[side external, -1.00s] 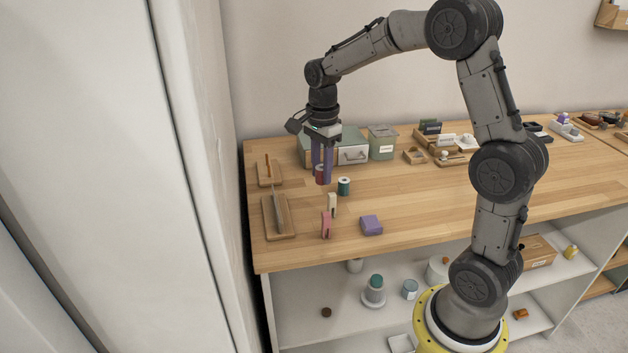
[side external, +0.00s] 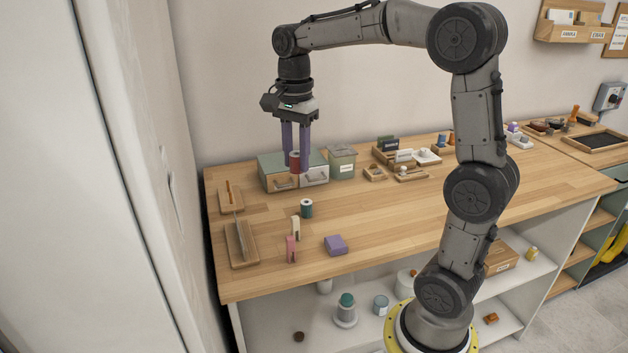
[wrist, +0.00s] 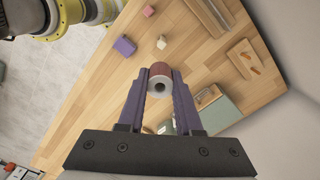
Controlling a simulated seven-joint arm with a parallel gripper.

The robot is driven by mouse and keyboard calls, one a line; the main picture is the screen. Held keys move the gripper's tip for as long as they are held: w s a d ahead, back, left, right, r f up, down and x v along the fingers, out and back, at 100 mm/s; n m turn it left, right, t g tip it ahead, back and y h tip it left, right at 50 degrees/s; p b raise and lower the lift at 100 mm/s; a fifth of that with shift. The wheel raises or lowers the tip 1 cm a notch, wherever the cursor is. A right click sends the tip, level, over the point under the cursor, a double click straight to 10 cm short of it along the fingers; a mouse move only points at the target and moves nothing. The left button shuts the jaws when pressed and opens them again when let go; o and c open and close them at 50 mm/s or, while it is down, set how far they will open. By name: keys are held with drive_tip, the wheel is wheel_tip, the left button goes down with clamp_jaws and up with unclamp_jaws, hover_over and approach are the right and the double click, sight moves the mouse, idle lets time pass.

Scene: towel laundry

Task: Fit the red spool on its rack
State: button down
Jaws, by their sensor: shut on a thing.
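The red spool (side external: 294,162) is held between the purple fingers of my gripper (side external: 295,160), above the bench near the drawer box. In the wrist view the spool (wrist: 159,72) sits between the fingertips (wrist: 159,80), with its pale end and central hole facing the camera. A small wooden board with an upright peg (side external: 230,196) stands empty at the bench's left end, left of my gripper. It could be the spool's rack, but I cannot be sure. It also shows at the right in the wrist view (wrist: 245,64).
A two-drawer box (side external: 284,180) is close behind the spool. A green-topped spool (side external: 306,208), cream block (side external: 295,227), pink block (side external: 291,250) and purple block (side external: 335,245) stand in front. A slotted wooden holder (side external: 241,247) is at front left. The bench's right middle is clear.

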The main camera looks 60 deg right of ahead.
drive_tip(key=w+d+f+n, duration=0.1)
drive_tip(key=w+f, duration=0.1)
drive_tip(key=w, duration=0.5)
drive_tip(key=w+d+f+n, duration=0.1)
drive_tip(key=w+f, duration=0.2)
drive_tip(key=w, duration=0.4)
drive_tip(key=w+d+f, duration=0.1)
drive_tip(key=w+f, duration=0.1)
drive_tip(key=w, duration=0.5)
drive_tip(key=shift+w+f+n, duration=0.35)
drive_tip(key=shift+f+n, duration=0.05)
drive_tip(key=shift+f, duration=2.25)
drive_tip(key=shift+f, duration=2.15)
unclamp_jaws()
